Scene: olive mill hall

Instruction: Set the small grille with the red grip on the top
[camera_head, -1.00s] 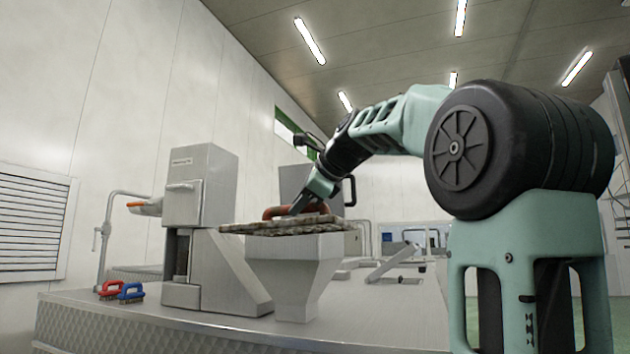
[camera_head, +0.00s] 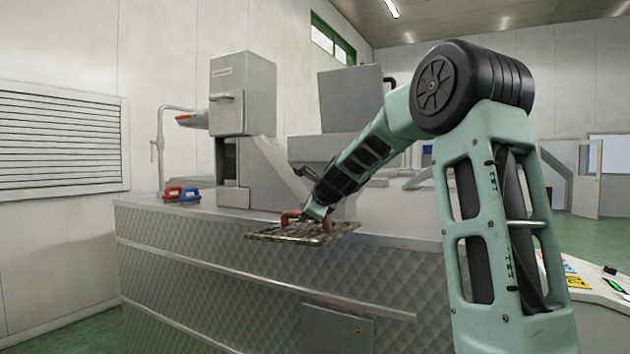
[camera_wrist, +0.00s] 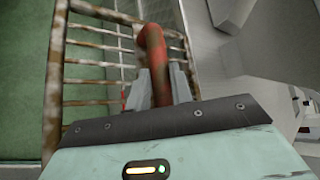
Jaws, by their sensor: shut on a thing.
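My gripper (camera_head: 316,214) is shut on the red grip (camera_head: 290,216) of a small, rusty barred grille (camera_head: 262,236). The grille is held roughly flat in the air, in front of the machine's front edge. In the wrist view the red grip (camera_wrist: 153,50) sits between both fingers (camera_wrist: 160,88), and the grille's rusty bars (camera_wrist: 85,78) lie to the left with green floor beneath. A grey metal hopper (camera_head: 308,148) stands on the machine behind my arm, which hides part of it. Its top opening cannot be seen.
The machine's quilted metal front (camera_head: 210,255) lies below the grille. On its top at left are a red brush (camera_head: 172,192) and a blue brush (camera_head: 190,195). A tall grey housing (camera_head: 243,95) and a box (camera_head: 350,98) rise behind. A control panel (camera_head: 600,285) is at right.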

